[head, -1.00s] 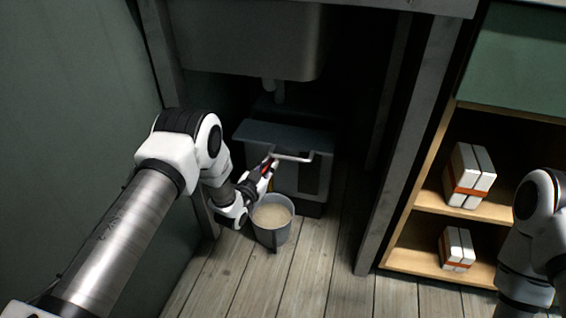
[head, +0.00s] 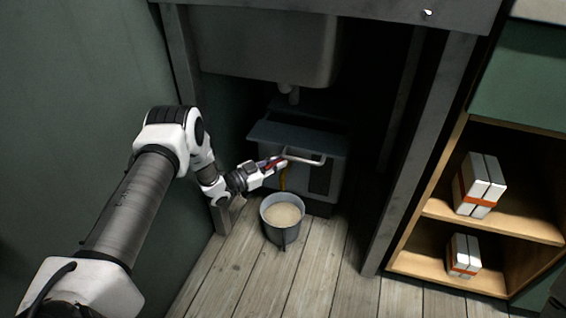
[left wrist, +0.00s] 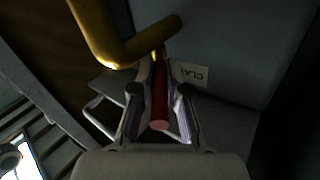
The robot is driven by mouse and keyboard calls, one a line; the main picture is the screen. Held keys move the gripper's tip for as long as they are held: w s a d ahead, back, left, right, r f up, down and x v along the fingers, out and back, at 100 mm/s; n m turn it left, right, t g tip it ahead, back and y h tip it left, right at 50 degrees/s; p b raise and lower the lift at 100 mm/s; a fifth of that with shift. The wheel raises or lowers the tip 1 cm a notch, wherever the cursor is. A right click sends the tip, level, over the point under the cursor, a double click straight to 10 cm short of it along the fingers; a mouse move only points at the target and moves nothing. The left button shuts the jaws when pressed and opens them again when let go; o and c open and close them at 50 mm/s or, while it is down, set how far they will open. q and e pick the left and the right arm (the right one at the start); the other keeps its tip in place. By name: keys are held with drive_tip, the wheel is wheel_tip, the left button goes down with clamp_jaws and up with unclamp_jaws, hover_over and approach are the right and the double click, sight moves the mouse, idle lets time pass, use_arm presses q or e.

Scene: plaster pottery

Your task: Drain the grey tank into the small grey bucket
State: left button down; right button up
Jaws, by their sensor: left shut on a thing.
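The grey tank (head: 300,160) stands under the sink, with a dark lid and a pale bar handle at its front. A brass spout (head: 283,180) comes from its front; it shows large in the left wrist view (left wrist: 105,35). The small grey bucket (head: 281,232) stands upright on the floor below the spout and holds beige liquid. My left gripper (head: 278,164) is shut on a red lever (left wrist: 159,100) beside the spout. I cannot tell whether liquid is flowing. My right gripper is not in view.
The sink basin (head: 265,50) hangs over the tank, its drain pipe (head: 288,90) close above the lid. Grey posts (head: 410,150) frame the opening. An open shelf (head: 490,225) with white boxes stands at right. The floor in front of the bucket is clear.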

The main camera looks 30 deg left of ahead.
use_arm(q)
drive_tip(key=c, duration=1.2)
unclamp_jaws()
drive_tip(key=v, duration=0.7)
drive_tip(key=shift+s+a, duration=0.1)
drive_tip(key=shift+s, duration=0.15)
